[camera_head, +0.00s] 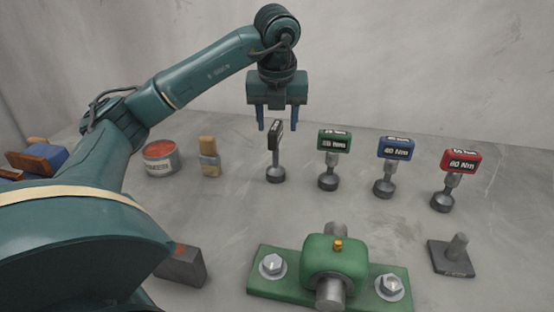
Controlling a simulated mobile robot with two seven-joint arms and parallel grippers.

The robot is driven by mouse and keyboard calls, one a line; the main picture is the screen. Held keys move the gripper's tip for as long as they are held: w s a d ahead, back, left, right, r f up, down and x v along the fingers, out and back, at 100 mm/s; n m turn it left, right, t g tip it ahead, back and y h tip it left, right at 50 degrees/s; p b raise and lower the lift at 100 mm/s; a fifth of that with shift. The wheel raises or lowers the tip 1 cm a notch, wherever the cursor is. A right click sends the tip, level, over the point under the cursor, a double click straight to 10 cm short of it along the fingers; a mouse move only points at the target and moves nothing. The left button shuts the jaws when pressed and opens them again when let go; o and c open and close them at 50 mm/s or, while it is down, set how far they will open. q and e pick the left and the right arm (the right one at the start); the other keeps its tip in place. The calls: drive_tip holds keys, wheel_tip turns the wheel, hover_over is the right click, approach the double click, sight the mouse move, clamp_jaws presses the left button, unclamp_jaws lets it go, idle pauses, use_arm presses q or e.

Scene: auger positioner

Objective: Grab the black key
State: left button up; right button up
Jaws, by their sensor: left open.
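The black key (275,140) stands upright on the table in the middle of the head view, its dark flat head seen nearly edge-on and its round socket foot on the grey surface. My left gripper (277,124) points down above and around the top of the key, its two blue fingers spread apart. The head's top lies near fingertip height in the picture; whether it sits between the fingers or in front of them I cannot tell. My right gripper does not show.
A green key (334,142), a blue key (395,149) and a red key (461,161) stand in a row to the right. A green bearing block (334,262) with bolts lies in front. A tin (160,160) and a brush (209,160) stand left. A small peg base (452,258) is at right.

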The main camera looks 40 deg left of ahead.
sight(274, 140)
use_arm(q)
drive_tip(key=shift+a+x, duration=0.15)
drive_tip(key=shift+x, duration=1.55)
drive_tip(key=shift+a+x, duration=0.15)
drive_tip(key=shift+x, duration=1.55)
drive_tip(key=shift+s, duration=0.15)
drive_tip(key=shift+r, duration=0.1)
drive_tip(key=shift+c, duration=0.5)
clamp_jaws()
